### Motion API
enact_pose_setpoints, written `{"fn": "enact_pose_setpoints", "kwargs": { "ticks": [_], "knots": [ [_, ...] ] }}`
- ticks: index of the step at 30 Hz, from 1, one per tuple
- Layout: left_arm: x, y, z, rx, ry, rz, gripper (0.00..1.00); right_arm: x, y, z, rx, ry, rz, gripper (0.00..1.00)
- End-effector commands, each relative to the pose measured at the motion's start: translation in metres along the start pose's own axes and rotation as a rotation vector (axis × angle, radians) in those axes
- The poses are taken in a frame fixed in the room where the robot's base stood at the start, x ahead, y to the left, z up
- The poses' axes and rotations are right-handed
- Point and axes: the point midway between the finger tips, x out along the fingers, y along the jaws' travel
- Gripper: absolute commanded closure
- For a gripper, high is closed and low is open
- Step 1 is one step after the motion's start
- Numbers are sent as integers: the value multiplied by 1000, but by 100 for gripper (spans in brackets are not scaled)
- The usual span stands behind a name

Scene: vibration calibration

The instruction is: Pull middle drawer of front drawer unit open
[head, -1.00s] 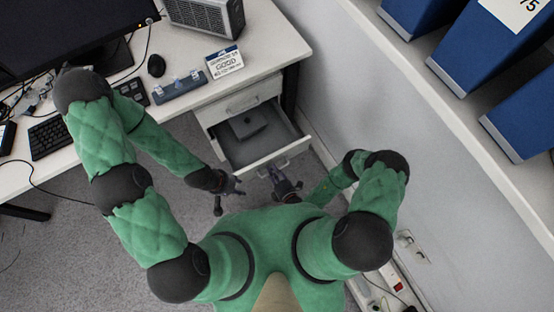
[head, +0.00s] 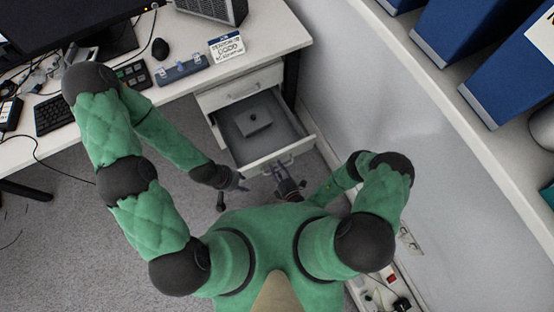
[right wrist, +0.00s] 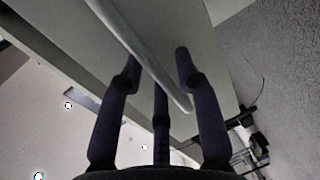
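The white front drawer unit (head: 238,92) stands under the desk's right end. Its top drawer is shut. The drawer below it (head: 305,118) is pulled well out, with a small grey box (head: 254,119) inside. My right gripper (head: 287,182) is just in front of this drawer's front, at its handle (head: 291,160). In the right wrist view the pale bar handle (right wrist: 128,38) runs diagonally between the dark, spread fingers of my right gripper (right wrist: 158,62); firm contact cannot be told. My left gripper (head: 240,184) is left of it, apart from the drawer; its fingers are too small to read.
The desk (head: 288,32) holds a monitor, keyboard, mouse (head: 160,48) and small sign (head: 226,47). A wall (head: 350,90) is close on the right, below a shelf with blue binders (head: 453,30). Carpet (head: 70,230) is free at the left.

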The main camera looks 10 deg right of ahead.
Motion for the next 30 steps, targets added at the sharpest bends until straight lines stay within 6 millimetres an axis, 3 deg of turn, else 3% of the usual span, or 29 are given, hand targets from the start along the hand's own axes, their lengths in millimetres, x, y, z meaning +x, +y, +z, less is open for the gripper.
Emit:
{"fn": "enact_pose_setpoints", "kwargs": {
  "ticks": [14, 30],
  "knots": [
    [0, 0, 0, 0, 0, 0, 60, -6, 0, 0, 2, -1, -1, 57],
    [0, 0, 0, 0, 0, 0, 60, -61, 0, 1, 3, -5, -2, 57]
  ]
}}
